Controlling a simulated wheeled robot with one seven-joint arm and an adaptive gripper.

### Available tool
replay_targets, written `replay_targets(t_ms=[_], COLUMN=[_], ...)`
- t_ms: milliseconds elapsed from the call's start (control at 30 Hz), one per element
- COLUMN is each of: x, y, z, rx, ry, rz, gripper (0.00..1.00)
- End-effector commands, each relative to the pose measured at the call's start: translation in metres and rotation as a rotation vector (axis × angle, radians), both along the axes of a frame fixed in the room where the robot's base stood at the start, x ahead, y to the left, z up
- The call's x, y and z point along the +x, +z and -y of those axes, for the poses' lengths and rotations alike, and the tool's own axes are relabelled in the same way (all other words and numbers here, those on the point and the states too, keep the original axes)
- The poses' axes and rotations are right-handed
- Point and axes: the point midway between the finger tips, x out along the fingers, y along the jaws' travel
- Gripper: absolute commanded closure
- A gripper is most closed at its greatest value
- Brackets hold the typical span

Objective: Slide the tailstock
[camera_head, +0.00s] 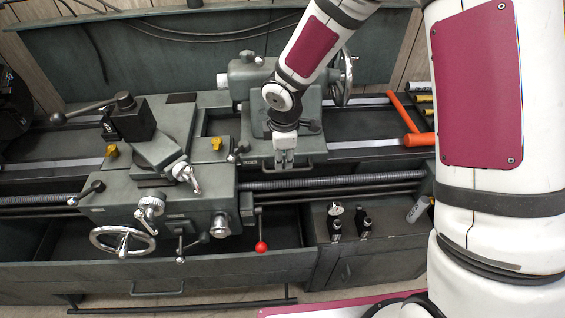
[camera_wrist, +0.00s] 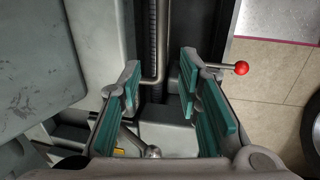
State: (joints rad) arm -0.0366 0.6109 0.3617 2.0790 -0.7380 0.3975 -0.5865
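The tailstock (camera_head: 243,72) is a grey-green casting on the lathe bed, with a handwheel (camera_head: 345,80) at its right end. My arm partly hides it. A bent metal bar handle (camera_head: 304,170) runs along the front of its base. My gripper (camera_head: 285,163) points down at this handle, in front of the tailstock. In the wrist view my gripper (camera_wrist: 160,66) is open, its teal pads wide apart. The bent bar (camera_wrist: 161,60) shows between the fingertips, with gaps at both sides. Whether it lies at fingertip depth I cannot tell.
The carriage (camera_head: 165,190) stands left of the tailstock. Its red-knobbed lever (camera_head: 261,246) also shows in the wrist view (camera_wrist: 241,68).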

Motion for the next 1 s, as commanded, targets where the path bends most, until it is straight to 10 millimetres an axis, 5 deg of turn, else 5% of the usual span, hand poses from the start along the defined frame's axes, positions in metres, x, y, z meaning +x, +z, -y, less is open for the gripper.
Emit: replay_targets(t_ms=[300, 1000], x=[-0.008, -0.008], y=[0.046, 0.061], z=[0.001, 0.009], rx=[-0.001, -0.012], ry=[-0.002, 0.004], rz=[0.000, 0.002], gripper=[0.69, 0.69])
